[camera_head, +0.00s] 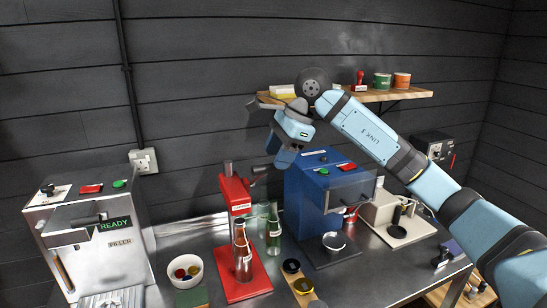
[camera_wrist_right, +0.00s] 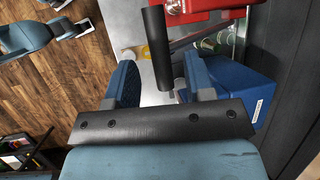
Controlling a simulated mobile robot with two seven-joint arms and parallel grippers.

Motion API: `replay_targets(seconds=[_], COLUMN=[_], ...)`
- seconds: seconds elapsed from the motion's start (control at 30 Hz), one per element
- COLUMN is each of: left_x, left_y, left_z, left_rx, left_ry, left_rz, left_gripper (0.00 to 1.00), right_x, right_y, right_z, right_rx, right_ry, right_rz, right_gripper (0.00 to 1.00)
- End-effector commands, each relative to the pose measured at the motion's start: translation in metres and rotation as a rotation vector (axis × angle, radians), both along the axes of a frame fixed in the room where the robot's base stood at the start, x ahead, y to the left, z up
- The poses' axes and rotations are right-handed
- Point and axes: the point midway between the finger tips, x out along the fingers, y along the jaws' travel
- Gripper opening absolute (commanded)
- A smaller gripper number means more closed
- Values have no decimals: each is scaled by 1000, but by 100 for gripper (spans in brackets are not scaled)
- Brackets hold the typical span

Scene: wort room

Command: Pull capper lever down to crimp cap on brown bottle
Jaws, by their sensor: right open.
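The red capper (camera_head: 232,190) stands on the metal bench. The brown bottle (camera_head: 242,258) stands upright on its red base, in front of the column; whether a cap is on it is too small to tell. The black lever handle (camera_head: 259,169) sticks out to the right near the column's top. My right gripper (camera_head: 277,158) is open at the handle. In the right wrist view the black handle (camera_wrist_right: 156,45) lies between the spread fingers of this gripper (camera_wrist_right: 160,85), with gaps visible beside it.
A blue machine (camera_head: 310,190) stands close right of the capper. A green bottle (camera_head: 273,232) is between them. The filler machine (camera_head: 85,240) is at left, with a white bowl of caps (camera_head: 182,278) nearby. A wooden shelf (camera_head: 415,92) hangs behind my right arm.

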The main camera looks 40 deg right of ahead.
Motion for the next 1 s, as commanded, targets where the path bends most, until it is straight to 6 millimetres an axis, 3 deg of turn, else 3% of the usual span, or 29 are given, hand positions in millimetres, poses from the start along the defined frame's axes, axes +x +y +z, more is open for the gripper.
replay_targets(seconds=[0.2,0.53,0.77,1.0], left_x=[0,0,1,1], left_y=[1,1,1,1], left_z=[6,5,5,2], left_rx=[1,2,1,0], left_ry=[0,0,-1,-2], left_rz=[2,3,3,3], left_gripper=[0,0,0,0], right_x=[6,7,7,6], right_y=[8,9,9,9], right_z=[-19,-23,-23,-26], right_rx=[1,0,0,-2], right_ry=[1,0,0,-6], right_rz=[1,1,1,1], right_gripper=[48,48,0,0])
